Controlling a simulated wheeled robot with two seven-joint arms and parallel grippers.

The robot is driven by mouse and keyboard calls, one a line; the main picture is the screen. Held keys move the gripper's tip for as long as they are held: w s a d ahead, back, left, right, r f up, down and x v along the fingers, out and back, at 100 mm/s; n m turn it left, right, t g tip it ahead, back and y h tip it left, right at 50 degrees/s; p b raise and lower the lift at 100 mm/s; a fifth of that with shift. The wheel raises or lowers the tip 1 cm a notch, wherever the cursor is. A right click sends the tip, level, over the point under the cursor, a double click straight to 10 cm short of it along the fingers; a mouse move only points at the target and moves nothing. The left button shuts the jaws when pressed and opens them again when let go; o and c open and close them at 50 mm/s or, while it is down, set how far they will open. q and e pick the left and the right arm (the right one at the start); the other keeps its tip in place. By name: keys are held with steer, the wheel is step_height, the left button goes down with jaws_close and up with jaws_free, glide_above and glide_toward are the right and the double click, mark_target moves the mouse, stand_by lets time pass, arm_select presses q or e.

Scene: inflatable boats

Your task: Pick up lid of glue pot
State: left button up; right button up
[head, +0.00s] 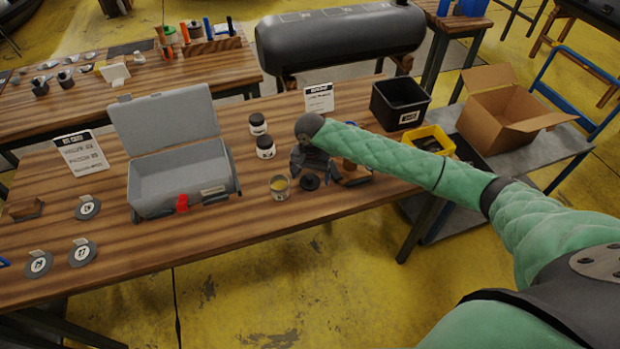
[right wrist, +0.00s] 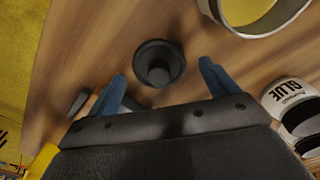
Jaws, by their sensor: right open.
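The black round lid (head: 309,182) lies on the wooden table beside the open glue pot (head: 279,188), which shows yellowish contents. In the right wrist view the lid (right wrist: 158,63) has a raised knob in its middle, and the rim of the open pot (right wrist: 250,30) shows at the top right. My right gripper (head: 312,165) is just behind the lid in the head view. In the right wrist view its blue fingers (right wrist: 161,72) are apart, one to each side of the lid, with nothing between them gripped. My left gripper is not in view.
Two white pots with black lids (head: 265,148) stand behind the open pot; a GLUE pot (right wrist: 290,95) shows in the wrist view. A grey open case (head: 180,180) stands left. A black bin (head: 400,103) and a yellow tray (head: 428,137) are to the right.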

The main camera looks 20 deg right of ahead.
steer(key=shift+f, duration=0.15)
steer(key=c, duration=1)
steer(key=shift+c, duration=0.2)
